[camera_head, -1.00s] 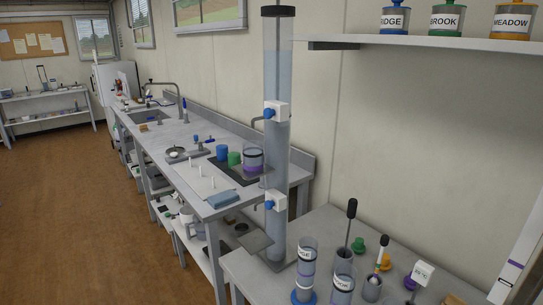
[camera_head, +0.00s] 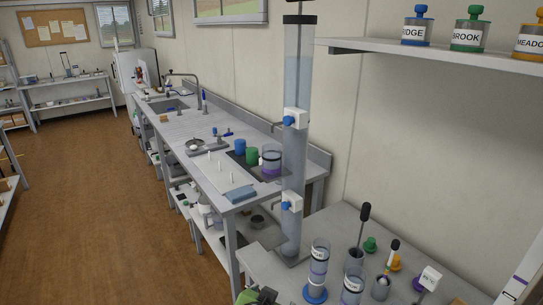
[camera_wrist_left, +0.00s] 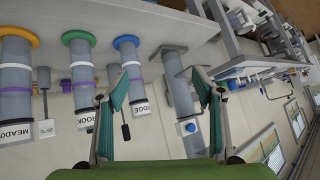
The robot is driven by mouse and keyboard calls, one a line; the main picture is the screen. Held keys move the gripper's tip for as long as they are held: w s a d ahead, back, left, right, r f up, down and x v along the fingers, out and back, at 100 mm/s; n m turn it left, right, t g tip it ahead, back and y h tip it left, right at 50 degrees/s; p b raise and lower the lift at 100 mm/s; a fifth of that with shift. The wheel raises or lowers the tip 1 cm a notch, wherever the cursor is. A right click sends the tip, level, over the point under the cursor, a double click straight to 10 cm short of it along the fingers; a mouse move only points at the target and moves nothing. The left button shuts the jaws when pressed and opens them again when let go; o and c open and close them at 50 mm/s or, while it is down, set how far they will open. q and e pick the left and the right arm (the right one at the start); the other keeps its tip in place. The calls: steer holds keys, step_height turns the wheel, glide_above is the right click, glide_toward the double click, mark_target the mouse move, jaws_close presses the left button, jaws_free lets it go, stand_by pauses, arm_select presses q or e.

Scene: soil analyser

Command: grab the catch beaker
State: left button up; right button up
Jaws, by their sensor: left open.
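A clear beaker with a purple band (camera_head: 270,162), which looks like the catch beaker, stands by the upper tap of the tall clear column (camera_head: 293,165). I cannot tell for sure whether it rests on a small plate at the column or on the dark mat behind. My left gripper (camera_head: 260,297) just shows at the bottom edge of the head view, well below and apart from the beaker. In the left wrist view its two fingers (camera_wrist_left: 163,92) are spread, with nothing between them. The beaker is not clearly made out there. My right gripper is not in view.
Labelled cylinders (camera_head: 318,272) and a thermometer-like tool (camera_head: 430,278) stand on the near table (camera_head: 345,222). A shelf (camera_head: 440,49) with labelled jars overhangs at the right. Floor is free at left.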

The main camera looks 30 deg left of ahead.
arm_select(q)
steer(key=w+a+r+n+t+y, duration=0.35)
steer(key=w+r, duration=0.45)
steer(key=r, duration=0.5)
steer(key=n+t+y, duration=0.2)
steer(key=y, duration=0.1)
glide_toward(271, 154)
steer(key=p+x, duration=0.2)
steer(key=x, duration=0.3)
steer(key=shift+w+p, duration=0.3)
steer(key=shift+w+a, duration=0.25)
steer(key=shift+w, duration=0.1)
steer(key=shift+w+a+p, duration=0.2)
steer(key=shift+w+p, duration=0.05)
steer(key=shift+p, duration=0.15)
steer(key=p+x, duration=0.2)
steer(key=x, duration=0.1)
steer(key=shift+w+a, duration=0.1)
steer(key=shift+a, duration=0.05)
steer(key=shift+w+a+f, duration=0.2)
steer(key=shift+w+a, duration=0.1)
steer(key=shift+w, duration=0.25)
